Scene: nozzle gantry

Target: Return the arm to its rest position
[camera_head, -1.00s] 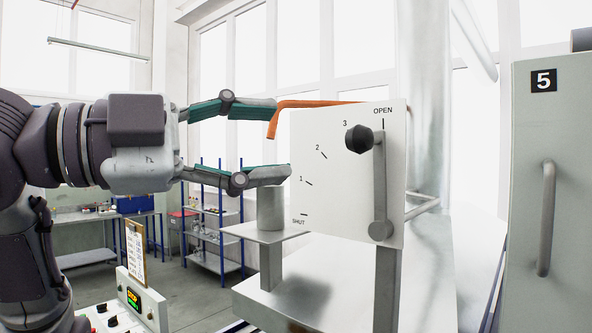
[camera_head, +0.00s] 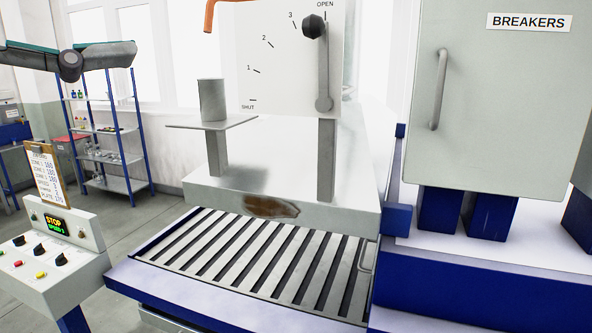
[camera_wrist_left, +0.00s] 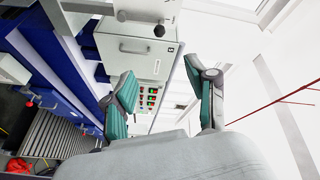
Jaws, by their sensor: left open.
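My left gripper (camera_wrist_left: 159,70) is open and empty, its two fingers spread apart in the left wrist view. In the head view only part of it shows at the top left edge, with one grey finger (camera_head: 108,55) pointing right. That finger is left of the white dial plate (camera_head: 270,80) and apart from it. The grey lever (camera_head: 324,70) on the plate stands upright, its black knob (camera_head: 314,27) near the OPEN mark. My right gripper is not in view.
A grey post (camera_head: 212,100) and small shelf stand left of the dial plate. A slatted conveyor (camera_head: 250,260) lies below. A control box (camera_head: 60,250) with clipboard is at lower left. The BREAKERS cabinet (camera_head: 490,110) is at right. Shelving (camera_head: 105,150) stands behind.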

